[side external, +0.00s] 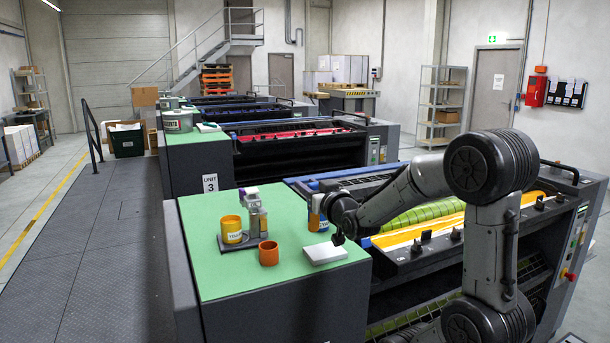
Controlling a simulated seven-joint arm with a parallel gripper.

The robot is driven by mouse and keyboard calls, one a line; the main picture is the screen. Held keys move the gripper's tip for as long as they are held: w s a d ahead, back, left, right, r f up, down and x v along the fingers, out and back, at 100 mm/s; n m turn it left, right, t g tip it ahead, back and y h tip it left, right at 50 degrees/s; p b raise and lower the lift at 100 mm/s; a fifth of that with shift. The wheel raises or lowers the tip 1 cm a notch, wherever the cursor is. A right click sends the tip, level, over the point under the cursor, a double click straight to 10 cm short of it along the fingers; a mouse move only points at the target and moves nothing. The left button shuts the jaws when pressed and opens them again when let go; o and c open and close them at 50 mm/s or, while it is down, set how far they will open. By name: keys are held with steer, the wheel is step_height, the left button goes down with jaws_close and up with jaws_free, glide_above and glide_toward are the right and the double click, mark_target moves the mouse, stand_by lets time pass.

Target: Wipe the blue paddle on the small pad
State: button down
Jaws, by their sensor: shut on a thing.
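My gripper (338,237) is small and dark at the end of my arm, low over the right back corner of the white pad (325,254). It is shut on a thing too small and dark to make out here. I cannot make out the blue paddle clearly. The pad lies flat near the right edge of the green worktop (220,277). I cannot tell whether the held thing touches the pad.
A blue-labelled can (316,214) stands just behind the pad, close to my wrist. An orange cup (268,253) stands left of the pad. A yellow can (232,229) and a grey dispenser (257,218) stand on a dark tray. The front worktop is clear.

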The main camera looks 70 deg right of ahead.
steer(key=shift+f, duration=2.4)
steer(key=shift+f, duration=0.65)
steer(key=shift+s+d+r, duration=0.2)
steer(key=shift+s+d, duration=0.9)
steer(key=shift+s, duration=0.1)
steer(key=shift+w+a, duration=1.7)
steer(key=shift+w, duration=0.1)
steer(key=shift+s+d, duration=2.2)
steer(key=shift+s, duration=0.1)
steer(key=shift+r, duration=2.95)
